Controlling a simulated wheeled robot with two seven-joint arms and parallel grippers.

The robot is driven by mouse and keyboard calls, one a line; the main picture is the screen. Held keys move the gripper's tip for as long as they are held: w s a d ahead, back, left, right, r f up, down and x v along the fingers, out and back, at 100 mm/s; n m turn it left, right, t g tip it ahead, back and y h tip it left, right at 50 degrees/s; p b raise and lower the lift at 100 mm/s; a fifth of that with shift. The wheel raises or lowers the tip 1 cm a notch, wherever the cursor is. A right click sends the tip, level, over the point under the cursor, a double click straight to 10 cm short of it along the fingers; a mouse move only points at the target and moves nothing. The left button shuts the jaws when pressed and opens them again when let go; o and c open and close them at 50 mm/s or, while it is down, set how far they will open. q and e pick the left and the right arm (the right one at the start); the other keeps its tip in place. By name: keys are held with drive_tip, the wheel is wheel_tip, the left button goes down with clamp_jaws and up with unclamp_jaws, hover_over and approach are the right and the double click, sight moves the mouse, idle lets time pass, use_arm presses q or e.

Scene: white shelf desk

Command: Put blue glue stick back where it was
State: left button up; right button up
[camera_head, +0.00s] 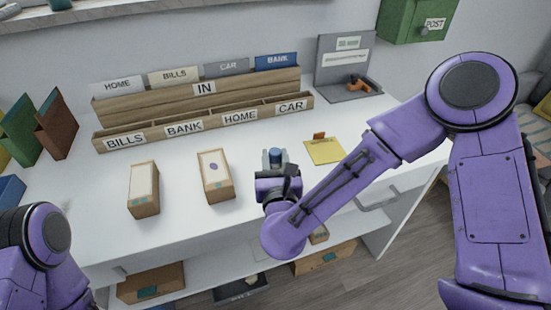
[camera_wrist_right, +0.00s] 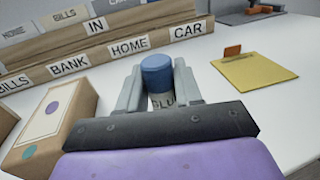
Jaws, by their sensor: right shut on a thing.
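The blue glue stick (camera_wrist_right: 157,75) has a blue cap and a pale label with dark letters, partly hidden by my fingers. It stands upright between the fingers of my right gripper (camera_wrist_right: 158,92), which is shut on it. In the head view the glue stick (camera_head: 275,154) shows its blue cap just beyond my right gripper (camera_head: 274,163), over the front middle of the white desk (camera_head: 250,140). I cannot tell whether its base touches the desk. My left arm shows at the lower left edge of the head view, but its gripper is out of view.
Two boxes (camera_head: 144,190) (camera_head: 215,176) stand left of my right gripper. A yellow pad (camera_head: 324,150) with an orange piece lies to its right. Behind is a wooden sorter (camera_head: 203,122) with labelled slots. A grey stand (camera_head: 345,68) is at the back right.

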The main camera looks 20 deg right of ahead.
sight(275, 163)
drive_tip(key=o, duration=1)
drive_tip(key=shift+f, duration=0.15)
drive_tip(key=shift+o, duration=0.2)
drive_tip(key=shift+s+a+r, duration=0.1)
drive_tip(key=shift+s+r, duration=0.05)
drive_tip(key=shift+r, duration=0.05)
drive_tip(key=v, duration=0.3)
drive_tip(key=shift+s+a+f, duration=0.1)
drive_tip(key=shift+s, duration=0.3)
drive_tip(key=shift+s+a+r, duration=0.15)
drive_tip(key=shift+s+r, duration=0.05)
drive_tip(key=shift+s, duration=0.4)
drive_tip(key=shift+s+a+r, duration=0.15)
drive_tip(key=shift+s, duration=0.5)
drive_tip(key=p+v, duration=0.5)
drive_tip(key=shift+s+f, duration=0.1)
drive_tip(key=shift+f, duration=0.15)
